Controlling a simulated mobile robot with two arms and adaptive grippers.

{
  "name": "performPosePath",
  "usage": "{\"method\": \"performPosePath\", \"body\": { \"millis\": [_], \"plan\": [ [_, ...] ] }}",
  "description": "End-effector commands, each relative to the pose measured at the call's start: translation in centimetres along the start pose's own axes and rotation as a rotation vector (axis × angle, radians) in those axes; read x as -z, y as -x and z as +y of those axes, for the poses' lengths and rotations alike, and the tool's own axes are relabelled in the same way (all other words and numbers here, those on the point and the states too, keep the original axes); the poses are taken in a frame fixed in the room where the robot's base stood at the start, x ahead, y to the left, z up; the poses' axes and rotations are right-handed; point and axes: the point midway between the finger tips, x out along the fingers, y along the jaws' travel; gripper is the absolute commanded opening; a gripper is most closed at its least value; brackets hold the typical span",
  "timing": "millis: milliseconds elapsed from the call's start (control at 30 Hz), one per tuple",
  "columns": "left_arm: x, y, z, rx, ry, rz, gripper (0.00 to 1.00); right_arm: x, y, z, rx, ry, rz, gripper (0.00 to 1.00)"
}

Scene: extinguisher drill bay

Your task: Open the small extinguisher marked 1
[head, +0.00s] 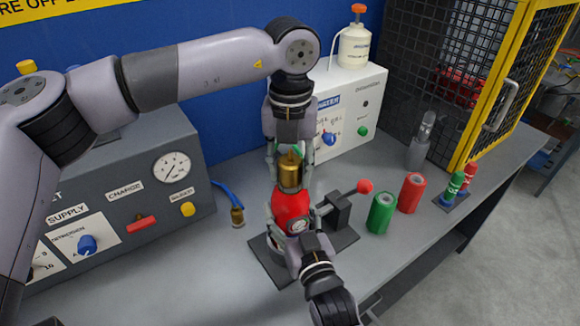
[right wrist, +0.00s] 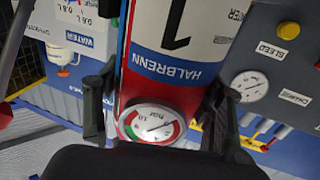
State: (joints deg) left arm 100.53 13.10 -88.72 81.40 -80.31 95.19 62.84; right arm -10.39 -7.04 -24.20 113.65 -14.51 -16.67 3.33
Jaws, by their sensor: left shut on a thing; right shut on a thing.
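The small red extinguisher (head: 291,204) stands upright on a dark base plate (head: 268,262). In the right wrist view its body (right wrist: 165,80) shows a black 1 and the name HALBRENN, with a round gauge (right wrist: 152,124) near it. A brass head (head: 291,172) tops it. My left gripper (head: 290,164) comes from above and is shut on the brass head. My right gripper (head: 291,222) comes from the front and is shut around the red body, one finger on each side in the right wrist view. The contact points are partly hidden.
A clamp block (head: 337,210) with a red-knobbed lever (head: 364,186) stands right of the extinguisher. Green (head: 381,214) and red (head: 411,193) cylinders stand farther right. A grey console (head: 120,200) is at left, a white dispenser (head: 350,100) behind. A brass hose fitting (head: 237,217) lies left.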

Motion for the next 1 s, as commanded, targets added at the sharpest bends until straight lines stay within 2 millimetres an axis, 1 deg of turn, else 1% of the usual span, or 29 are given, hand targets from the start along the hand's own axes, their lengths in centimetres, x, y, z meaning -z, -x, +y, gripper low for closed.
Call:
{"method": "performPosePath", "body": {
  "millis": [33,300,400,500,600,1000],
  "plan": [
    [-0.09,0.04,0.04,0.0,0.1,-0.002,0.04,-0.05,0.02,0.01,0.0,0.0,-0.001,0.0],
    [-0.13,0.1,0.06,0.001,0.689,-0.003,0.04,-0.04,0.02,-0.02,0.0,0.001,-0.001,0.0],
    [-0.15,0.12,0.06,0.002,0.881,-0.004,0.04,-0.04,0.02,-0.03,0.0,0.001,-0.001,0.0],
    [-0.17,0.13,0.07,0.002,1.024,-0.004,0.04,-0.04,0.03,-0.04,0.001,0.001,-0.001,0.0],
    [-0.19,0.14,0.07,0.003,1.097,-0.005,0.04,-0.04,0.03,-0.04,0.001,0.001,-0.001,0.0],
    [-0.2,0.17,0.08,0.004,1.093,-0.005,0.04,-0.04,0.01,-0.03,0.001,0.001,-0.001,0.0]
  ]
}}
